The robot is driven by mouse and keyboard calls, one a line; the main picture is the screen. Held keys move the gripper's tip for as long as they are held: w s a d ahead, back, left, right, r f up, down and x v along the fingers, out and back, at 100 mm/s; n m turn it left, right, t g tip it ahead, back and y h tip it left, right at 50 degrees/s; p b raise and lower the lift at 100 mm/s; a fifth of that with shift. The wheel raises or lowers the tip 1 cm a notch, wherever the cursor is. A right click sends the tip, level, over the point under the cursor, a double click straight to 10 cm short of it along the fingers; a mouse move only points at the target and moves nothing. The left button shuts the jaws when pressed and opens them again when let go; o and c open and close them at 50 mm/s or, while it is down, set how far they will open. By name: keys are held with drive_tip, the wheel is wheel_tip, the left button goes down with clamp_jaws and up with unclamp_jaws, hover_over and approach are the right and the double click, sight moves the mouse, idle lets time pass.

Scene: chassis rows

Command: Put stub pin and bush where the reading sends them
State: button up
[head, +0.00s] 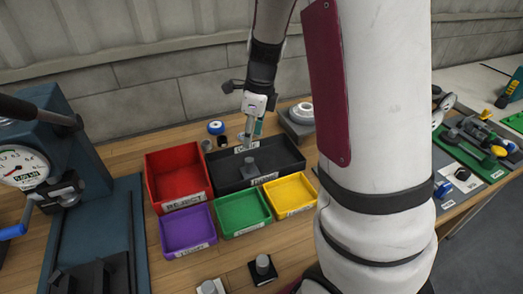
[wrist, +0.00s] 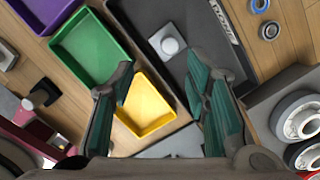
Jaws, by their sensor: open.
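My gripper (head: 247,135) is above the back of the black tray (head: 292,150) in the head view. In the wrist view my gripper (wrist: 162,82) has its green-padded fingers spread with nothing between them. A dark piece with a round top (head: 262,265) stands on the bench in front of the bins. I cannot tell which piece is the stub pin or the bush. The gauge dial (head: 20,166) is at the left; its reading is too small to read surely.
A red REJECT bin (head: 150,170) stands left of the tray. Purple (head: 187,229), green (head: 242,214) and yellow (head: 290,194) bins stand in front. A blue ring (head: 216,127) lies behind. A blue-grey press (head: 90,150) stands left. My arm hides part of the bench.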

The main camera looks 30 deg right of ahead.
drive_tip(key=s+a+r+n+t, duration=0.1)
drive_tip(key=s+a+r+n, duration=0.8)
drive_tip(key=s+r+n, duration=0.4)
drive_tip(key=s+a+r+n+t+h, duration=0.1)
drive_tip(key=s+a+n, duration=0.1)
drive_tip(key=s+n, duration=0.9)
drive_tip(key=n, duration=0.3)
drive_tip(key=shift+r+n, duration=0.15)
drive_tip(key=shift+n, duration=0.15)
drive_tip(key=shift+a, duration=0.1)
